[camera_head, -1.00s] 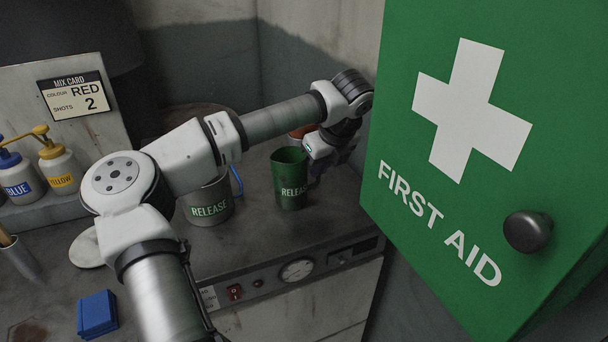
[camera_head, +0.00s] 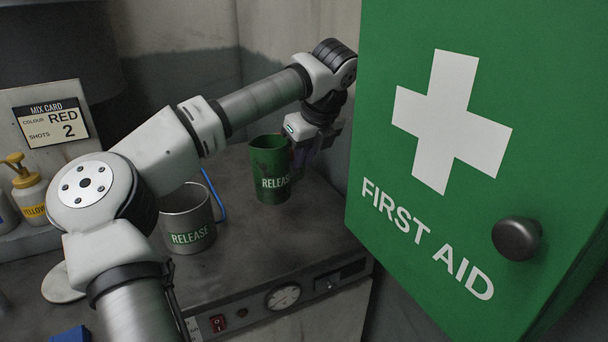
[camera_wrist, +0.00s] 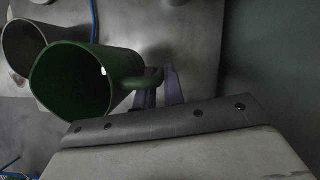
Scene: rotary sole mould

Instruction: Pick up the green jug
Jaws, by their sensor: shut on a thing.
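The green jug (camera_head: 270,172), marked RELEASE, stands on the grey bench, or very slightly above it; I cannot tell which. In the wrist view the green jug (camera_wrist: 75,85) shows its open mouth, with its handle pointing right towards my fingers. My gripper (camera_head: 303,155) is at the jug's right side. In the wrist view my gripper (camera_wrist: 158,88) is shut on the jug's handle, the two dark fingers lying at its outer end. The lower part of the fingers is partly hidden behind the jug in the head view.
A green first aid cabinet (camera_head: 470,150) fills the right side. A mix card (camera_head: 52,120) reads RED, 2. A yellow bottle (camera_head: 28,190) stands at left. Bench (camera_head: 270,240) is clear in front.

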